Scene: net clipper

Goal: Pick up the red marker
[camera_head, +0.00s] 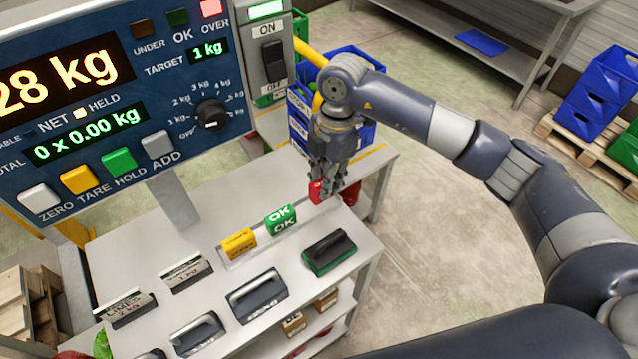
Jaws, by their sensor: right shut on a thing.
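The red marker (317,192) is at the right end of a row of markers near the back right of the white table (190,240). My right gripper (326,185) comes down from above and is shut on the red marker; its fingers cover part of it. I cannot tell whether the marker still touches the surface below. A green marker reading OK (281,219) and a yellow marker (239,243) stand to its left in the row. My left gripper is not in view.
A scale panel (110,90) with display, buttons and knob stands at the upper left. A green-based brush or block (329,252) and several grey handled blocks (257,296) lie on the table. Blue crates (350,60) stand behind. Open floor lies to the right.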

